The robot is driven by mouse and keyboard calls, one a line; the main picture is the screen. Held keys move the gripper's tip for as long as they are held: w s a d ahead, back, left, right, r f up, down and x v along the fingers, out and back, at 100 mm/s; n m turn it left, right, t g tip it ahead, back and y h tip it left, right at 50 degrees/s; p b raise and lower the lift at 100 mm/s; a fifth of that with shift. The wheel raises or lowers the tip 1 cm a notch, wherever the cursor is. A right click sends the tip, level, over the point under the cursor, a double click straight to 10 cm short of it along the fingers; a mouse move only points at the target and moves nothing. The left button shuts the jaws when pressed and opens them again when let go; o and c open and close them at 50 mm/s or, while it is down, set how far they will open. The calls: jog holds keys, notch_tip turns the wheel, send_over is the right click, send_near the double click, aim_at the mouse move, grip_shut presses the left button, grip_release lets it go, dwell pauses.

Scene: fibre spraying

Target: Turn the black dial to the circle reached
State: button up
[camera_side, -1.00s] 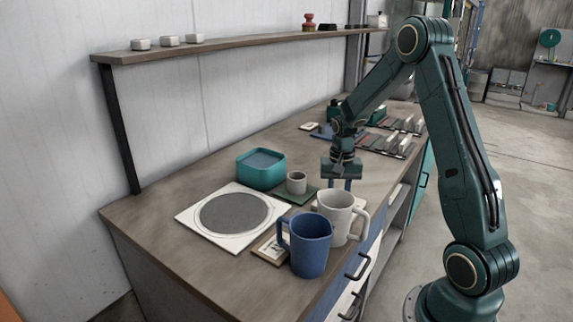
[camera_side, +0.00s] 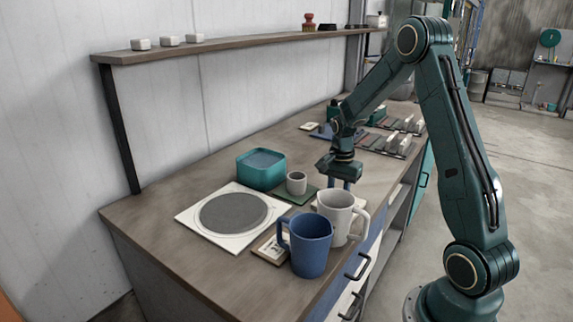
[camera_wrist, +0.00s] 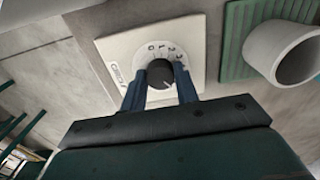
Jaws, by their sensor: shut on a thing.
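The black dial (camera_wrist: 160,74) sits on a pale square plate (camera_wrist: 118,48) with printed numbers around it, in the wrist view. My gripper (camera_wrist: 160,84) is shut on the dial, with one blue finger on each side of it. A pale pointer line shows on the dial's lower right edge. In the side view my gripper (camera_side: 340,182) is low behind the white mug (camera_side: 336,212), which hides the dial there. I cannot make out a circle mark on the plate.
A grey cup (camera_side: 296,183) stands on a green mat (camera_side: 305,196) close by. A shelf (camera_side: 250,41) runs along the wall.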

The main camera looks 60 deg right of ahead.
jog(key=shift+r, duration=0.1)
jog(key=o, duration=1)
jog(key=shift+r, duration=0.1)
notch_tip(320, 180, up, 14)
jog(key=shift+f, duration=0.2)
jog(key=shift+a, duration=0.15)
